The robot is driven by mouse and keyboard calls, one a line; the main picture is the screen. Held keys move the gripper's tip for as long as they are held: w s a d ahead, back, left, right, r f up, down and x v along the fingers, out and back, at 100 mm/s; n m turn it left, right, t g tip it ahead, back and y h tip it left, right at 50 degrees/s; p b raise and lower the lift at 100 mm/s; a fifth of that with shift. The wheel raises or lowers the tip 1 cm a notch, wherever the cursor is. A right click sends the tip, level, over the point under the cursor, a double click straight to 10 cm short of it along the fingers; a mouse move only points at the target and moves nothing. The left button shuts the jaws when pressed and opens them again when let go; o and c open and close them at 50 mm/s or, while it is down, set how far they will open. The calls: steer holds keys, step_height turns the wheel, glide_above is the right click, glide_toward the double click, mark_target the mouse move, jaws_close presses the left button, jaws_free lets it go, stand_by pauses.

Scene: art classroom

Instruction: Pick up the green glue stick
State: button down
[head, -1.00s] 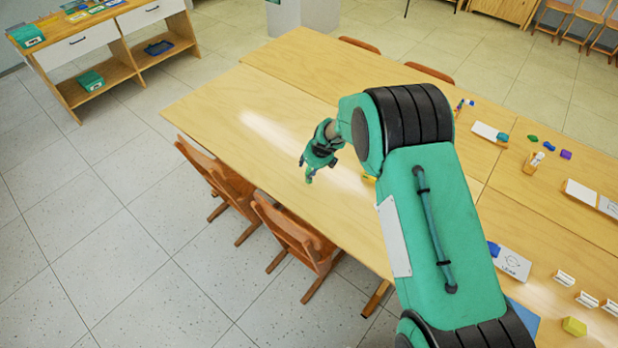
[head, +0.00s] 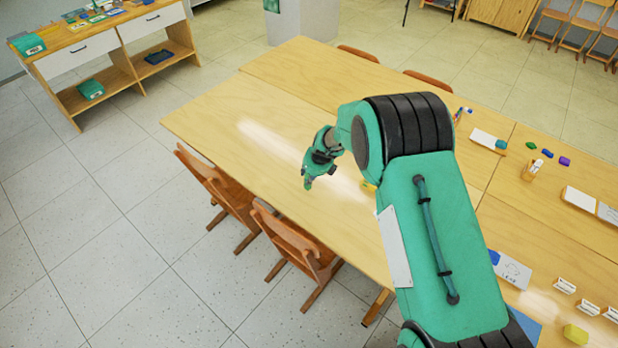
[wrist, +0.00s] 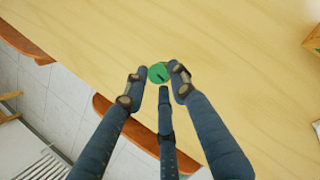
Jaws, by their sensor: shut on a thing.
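In the wrist view the green glue stick (wrist: 158,73) shows as a round green end between my fingertips. My gripper (wrist: 160,78) is shut on it, with fingers on both sides and one below. In the head view my gripper (head: 308,183) is small, over the near left part of the wooden table (head: 215,120). The glue stick cannot be told apart from the green gripper there. Whether it touches the tabletop is not clear.
Two wooden chairs (head: 290,240) stand along the table's near edge. Cards, blocks and a pencil cup (head: 531,168) lie on the table's right part. A shelf unit (head: 125,45) stands at the back left. The table's left part is clear.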

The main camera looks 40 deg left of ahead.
steer(key=shift+r, duration=0.5)
step_height(320, 180, up, 2)
steer(key=shift+r+p, duration=0.15)
steer(key=shift+p, duration=0.2)
steer(key=s+d+r, duration=0.1)
steer(key=s+d, duration=0.9)
steer(key=d, duration=0.2)
steer(key=shift+s+d, duration=0.15)
